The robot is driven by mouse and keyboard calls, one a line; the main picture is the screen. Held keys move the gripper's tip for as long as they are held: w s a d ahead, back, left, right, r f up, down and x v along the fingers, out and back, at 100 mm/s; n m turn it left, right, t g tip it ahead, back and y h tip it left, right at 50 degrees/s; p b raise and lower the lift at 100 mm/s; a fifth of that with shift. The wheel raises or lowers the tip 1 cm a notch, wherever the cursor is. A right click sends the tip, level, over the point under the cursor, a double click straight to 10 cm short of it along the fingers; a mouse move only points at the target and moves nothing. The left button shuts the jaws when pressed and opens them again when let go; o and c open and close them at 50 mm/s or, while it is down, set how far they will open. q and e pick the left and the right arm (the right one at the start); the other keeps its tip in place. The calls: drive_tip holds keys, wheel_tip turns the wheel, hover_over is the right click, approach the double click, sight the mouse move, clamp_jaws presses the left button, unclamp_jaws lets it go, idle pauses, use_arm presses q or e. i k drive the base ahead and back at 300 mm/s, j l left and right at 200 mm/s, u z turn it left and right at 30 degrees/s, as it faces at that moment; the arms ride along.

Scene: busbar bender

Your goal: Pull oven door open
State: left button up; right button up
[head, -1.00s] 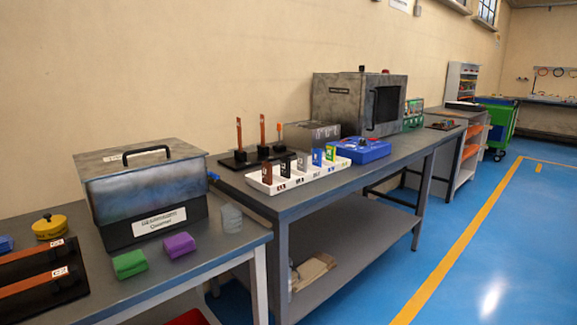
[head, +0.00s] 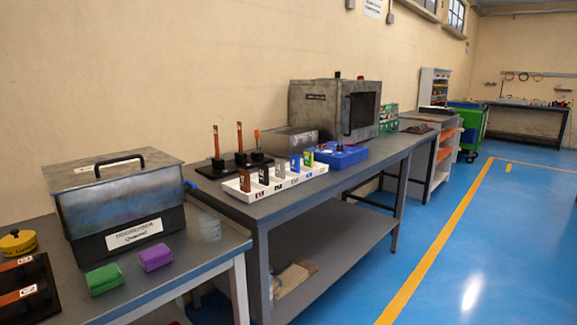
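The oven (head: 318,107) is a grey metal box at the back of the long workbench, against the wall. Its door (head: 363,110) is on the right-hand face, has a dark window and looks shut. A dark upright handle (head: 347,115) shows at the door's near edge. A small red knob and a dark knob sit on the oven's top. Neither of my grippers is in the head view.
The long workbench (head: 372,163) holds a white tray (head: 236,191) of coloured pieces and a blue box (head: 341,157). A nearer table carries a lidded metal tank (head: 120,205). The blue floor (head: 470,240) right of the benches is clear. A green cart (head: 470,125) stands farther back.

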sight(345, 88)
drive_tip(key=i, duration=1)
